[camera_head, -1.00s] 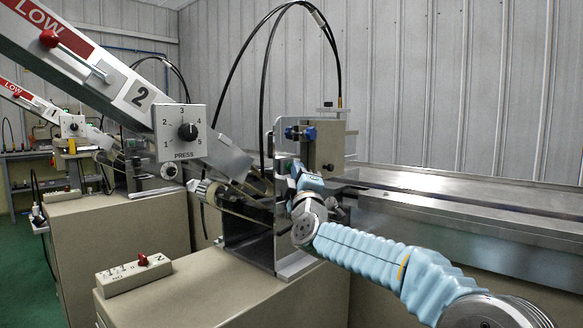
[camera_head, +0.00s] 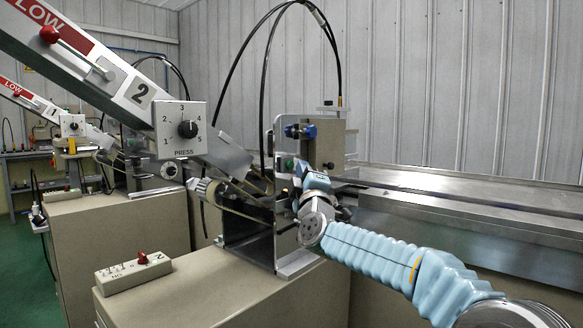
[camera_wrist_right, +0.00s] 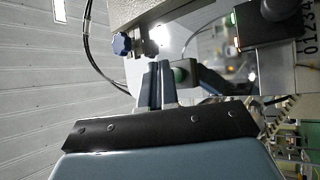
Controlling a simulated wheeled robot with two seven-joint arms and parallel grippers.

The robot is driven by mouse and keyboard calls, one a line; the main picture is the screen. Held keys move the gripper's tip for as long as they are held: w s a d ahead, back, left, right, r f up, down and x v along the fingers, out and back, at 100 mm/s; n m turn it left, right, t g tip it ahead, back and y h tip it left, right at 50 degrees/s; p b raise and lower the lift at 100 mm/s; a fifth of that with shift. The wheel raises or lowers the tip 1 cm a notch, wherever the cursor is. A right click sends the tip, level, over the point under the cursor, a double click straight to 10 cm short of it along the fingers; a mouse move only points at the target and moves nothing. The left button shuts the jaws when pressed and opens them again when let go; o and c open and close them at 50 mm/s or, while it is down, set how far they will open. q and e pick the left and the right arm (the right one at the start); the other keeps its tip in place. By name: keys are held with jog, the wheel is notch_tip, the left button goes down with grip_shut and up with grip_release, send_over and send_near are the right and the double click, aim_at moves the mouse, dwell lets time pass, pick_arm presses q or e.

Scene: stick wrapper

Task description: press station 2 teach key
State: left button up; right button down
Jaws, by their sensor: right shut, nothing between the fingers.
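Station 2 carries a "2" plate (camera_head: 140,93) on its sloping chute. A small green round button (camera_head: 288,163) shows on the upright bracket of its head. The button also shows in the right wrist view (camera_wrist_right: 181,75), just right of my fingertips. I cannot read a label on it, so I cannot tell if it is the teach key. My right gripper (camera_head: 299,170) is shut and empty, close in front of the bracket beside the button. Its two fingers stand together in the right wrist view (camera_wrist_right: 158,70). Whether they touch anything is unclear. My left gripper is out of view.
A PRESS dial box (camera_head: 181,130) hangs left of the bracket. A blue knob (camera_head: 300,132) sits just above my fingers, and black cables (camera_head: 264,95) arch overhead. A switch box (camera_head: 133,274) with a red knob lies on the cabinet. A metal conveyor (camera_head: 470,205) runs right.

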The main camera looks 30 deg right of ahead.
jog(key=s, duration=0.1)
jog(key=s+d+b, duration=0.1)
jog(key=s, duration=0.1)
jog(key=s+d+b, duration=0.1)
jog(key=shift+s, duration=0.3)
dwell(0.8)
